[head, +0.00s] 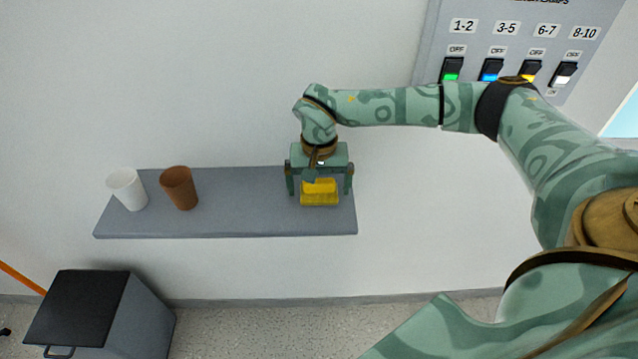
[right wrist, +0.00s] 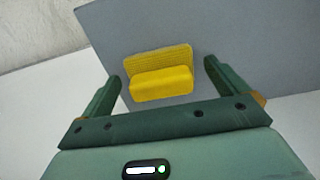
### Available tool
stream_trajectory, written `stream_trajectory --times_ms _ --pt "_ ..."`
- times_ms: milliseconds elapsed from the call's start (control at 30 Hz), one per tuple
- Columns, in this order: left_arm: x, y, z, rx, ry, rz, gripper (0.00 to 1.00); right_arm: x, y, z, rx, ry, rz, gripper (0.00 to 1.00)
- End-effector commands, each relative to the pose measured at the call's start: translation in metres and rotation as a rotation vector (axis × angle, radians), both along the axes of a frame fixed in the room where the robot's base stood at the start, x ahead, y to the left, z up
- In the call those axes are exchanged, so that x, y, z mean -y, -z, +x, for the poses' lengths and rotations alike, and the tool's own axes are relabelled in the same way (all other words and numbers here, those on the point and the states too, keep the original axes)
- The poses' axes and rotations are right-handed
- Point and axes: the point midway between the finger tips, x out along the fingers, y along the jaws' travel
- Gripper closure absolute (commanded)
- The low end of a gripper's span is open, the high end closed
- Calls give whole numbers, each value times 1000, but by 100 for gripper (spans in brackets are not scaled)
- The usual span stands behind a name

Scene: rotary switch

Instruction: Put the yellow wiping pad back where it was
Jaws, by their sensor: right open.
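The yellow wiping pad (head: 320,198) lies on the right end of the grey wall shelf (head: 240,219). It has a flat base with a raised yellow grip on top. My right gripper (head: 320,190) is above the pad with its fingers apart, one on each side. In the right wrist view the pad (right wrist: 161,75) sits between the two open fingers (right wrist: 163,78), with a gap on both sides. I cannot tell how far the fingertips are above the shelf. My left gripper is not in view.
A white cup (head: 128,189) and a brown cup (head: 180,188) stand at the shelf's left end. The shelf's middle is clear. A dark lidded bin (head: 78,310) stands on the floor below left. A switch panel (head: 430,45) is on the wall at upper right.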

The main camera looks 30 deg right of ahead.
Motion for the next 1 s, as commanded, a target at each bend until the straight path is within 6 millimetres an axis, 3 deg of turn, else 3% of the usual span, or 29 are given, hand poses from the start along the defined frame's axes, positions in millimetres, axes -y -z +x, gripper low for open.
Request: stream_trajectory --times_ms 167,400,600,733,1000 --pt "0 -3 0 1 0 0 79 0 -16 1 4 -1 1 2" --pt "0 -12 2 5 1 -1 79 1 -73 1 7 0 -1 2" --pt "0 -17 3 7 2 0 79 0 -110 1 4 0 0 2" --pt "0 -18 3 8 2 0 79 0 -121 0 1 0 0 2" --pt "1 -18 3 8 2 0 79 0 -123 0 0 0 0 2"
